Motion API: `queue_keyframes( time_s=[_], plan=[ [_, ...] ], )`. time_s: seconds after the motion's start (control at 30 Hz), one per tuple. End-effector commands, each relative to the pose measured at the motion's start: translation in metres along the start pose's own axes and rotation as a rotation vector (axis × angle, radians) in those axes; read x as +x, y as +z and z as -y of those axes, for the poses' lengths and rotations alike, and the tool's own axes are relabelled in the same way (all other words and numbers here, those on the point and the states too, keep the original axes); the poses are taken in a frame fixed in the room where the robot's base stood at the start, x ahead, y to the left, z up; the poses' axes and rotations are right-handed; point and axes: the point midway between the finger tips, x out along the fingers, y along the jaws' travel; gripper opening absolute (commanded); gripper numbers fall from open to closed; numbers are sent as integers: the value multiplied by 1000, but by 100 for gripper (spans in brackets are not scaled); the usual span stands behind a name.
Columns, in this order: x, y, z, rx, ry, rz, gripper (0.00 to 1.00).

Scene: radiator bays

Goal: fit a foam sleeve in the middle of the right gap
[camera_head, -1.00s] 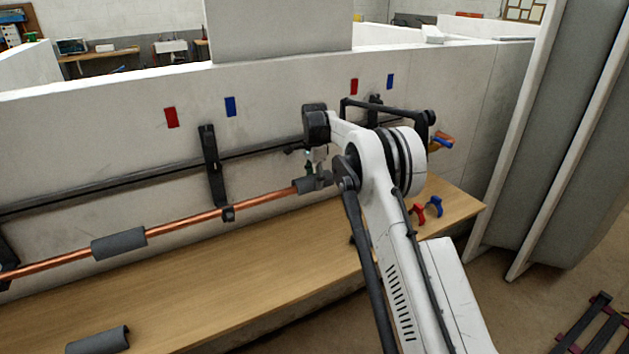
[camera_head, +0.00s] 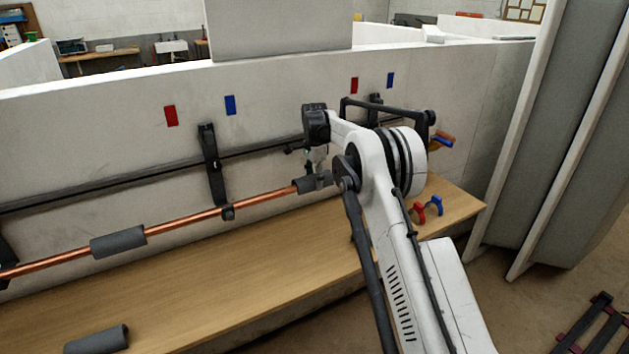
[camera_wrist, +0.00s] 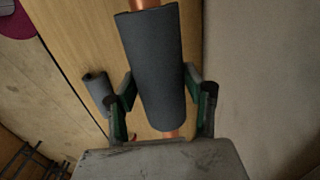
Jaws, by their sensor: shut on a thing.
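A copper pipe (camera_head: 180,223) runs along the wall above the bench. A dark grey foam sleeve (camera_wrist: 155,60) sits around the pipe, with copper showing at both of its ends in the wrist view. It also shows in the head view (camera_head: 307,185), right of the middle bracket. My gripper (camera_wrist: 159,78) is shut on this sleeve, one finger on each side; the arm partly hides it in the head view. Another sleeve (camera_head: 118,242) is around the pipe left of the middle bracket. A loose sleeve (camera_head: 97,340) lies on the bench at the front left.
A dark bracket (camera_head: 212,165) holds the pipe. Red (camera_head: 171,117) and blue (camera_head: 230,106) tags mark the wall. A red clip (camera_head: 419,213) and a blue clip (camera_head: 435,206) stand on the wooden bench (camera_head: 230,275). In the wrist view, a sleeve (camera_wrist: 97,90) lies on the bench.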

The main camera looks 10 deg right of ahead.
Motion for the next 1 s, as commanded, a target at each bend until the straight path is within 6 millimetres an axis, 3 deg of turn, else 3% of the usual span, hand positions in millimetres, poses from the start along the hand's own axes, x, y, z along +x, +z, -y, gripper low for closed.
queue_keyframes(
  time_s=[0.47,0.5,0.63,1.0],
  plan=[
    [5,0,0,0,0,0,25],
    [5,0,0,0,0,0,50],
    [5,0,0,0,0,0,68],
    [-2,0,0,0,0,0,68]
  ],
)
